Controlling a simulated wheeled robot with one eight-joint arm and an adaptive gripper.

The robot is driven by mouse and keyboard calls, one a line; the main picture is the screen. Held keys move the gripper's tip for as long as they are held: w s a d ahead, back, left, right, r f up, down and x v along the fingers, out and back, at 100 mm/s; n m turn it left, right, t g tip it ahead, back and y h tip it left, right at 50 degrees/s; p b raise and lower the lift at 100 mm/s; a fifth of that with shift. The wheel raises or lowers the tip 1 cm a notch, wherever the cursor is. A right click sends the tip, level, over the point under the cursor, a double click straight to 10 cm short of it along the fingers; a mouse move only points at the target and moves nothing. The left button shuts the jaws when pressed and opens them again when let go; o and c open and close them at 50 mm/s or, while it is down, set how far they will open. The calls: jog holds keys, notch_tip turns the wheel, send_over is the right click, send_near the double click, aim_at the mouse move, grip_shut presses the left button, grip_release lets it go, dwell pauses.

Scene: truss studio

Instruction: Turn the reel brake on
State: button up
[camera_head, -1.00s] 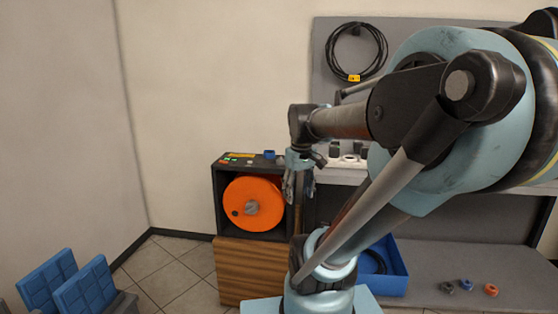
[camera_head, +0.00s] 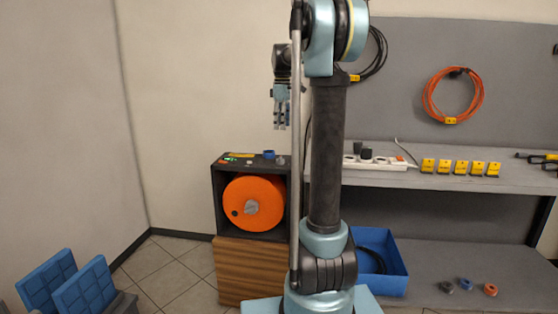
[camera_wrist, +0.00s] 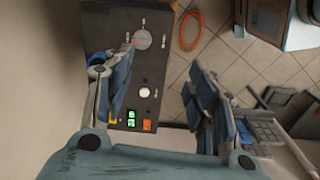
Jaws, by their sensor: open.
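The reel box (camera_head: 219,185) holds an orange reel (camera_head: 268,190) and stands on a wooden cabinet. Its dark top panel shows in the wrist view (camera_wrist: 113,22). On the panel are a grey round dial (camera_wrist: 142,39), a white round button (camera_wrist: 145,92), a green lit indicator (camera_wrist: 131,118) and an orange one (camera_wrist: 147,125). The labels are too small to read, so I cannot tell which control is the brake. My gripper (camera_head: 281,124) hangs above the box's right part, fingers down, touching nothing. In the wrist view my gripper (camera_wrist: 168,90) is open and empty, its left finger overlapping the panel.
A workbench (camera_head: 445,183) with a power strip (camera_head: 375,163) and yellow blocks stands at right. A blue bin (camera_head: 390,284) is below. Blue cases (camera_head: 80,285) stand at front left. Tiled floor between is clear.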

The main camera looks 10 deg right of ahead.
jog(key=n, duration=0.1)
send_over(280, 160)
jog(key=w, duration=0.2)
jog(key=f, duration=1.7)
jog(key=shift+d, duration=0.2)
jog(key=c, duration=1)
jog(key=shift+d, duration=0.1)
jog(key=shift+c, duration=0.2)
